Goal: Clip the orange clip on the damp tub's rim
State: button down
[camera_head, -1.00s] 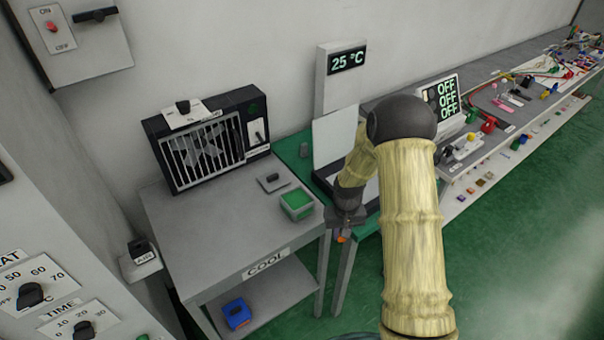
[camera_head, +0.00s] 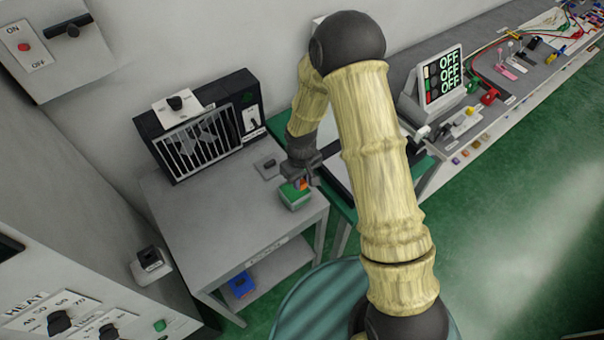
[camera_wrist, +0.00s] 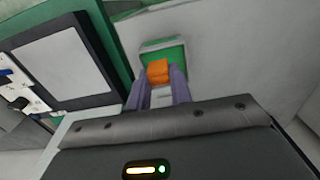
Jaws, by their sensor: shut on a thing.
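The orange clip (camera_wrist: 158,72) is held between the two fingers of my gripper (camera_wrist: 158,88) in the wrist view. In the head view my gripper (camera_head: 303,180) is over the right part of the grey table, with a bit of orange showing at its tip. A small green-topped tub (camera_head: 293,197) with pale sides stands on the table just below the gripper. In the wrist view the tub (camera_wrist: 148,50) shows its green inside behind the clip. I cannot tell whether the clip touches the rim.
The grey table (camera_head: 215,233) has a black fan unit (camera_head: 200,135) at its back and a small grey switch (camera_head: 267,166) near the tub. A blue box (camera_head: 241,285) is on the lower shelf. The table's front left is clear.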

jog(key=shift+s, duration=0.35)
jog(key=shift+f, duration=0.2)
jog(key=shift+w+f+b, duration=0.1)
jog(key=shift+f+b, duration=1.1)
jog(key=shift+w, duration=0.15)
jog(key=shift+a, duration=0.1)
jog(key=shift+d, duration=0.25)
jog(key=shift+f, duration=0.15)
jog(key=shift+a+f+b, duration=0.15)
jog(key=shift+f+b, duration=0.25)
jog(key=shift+b, duration=0.05)
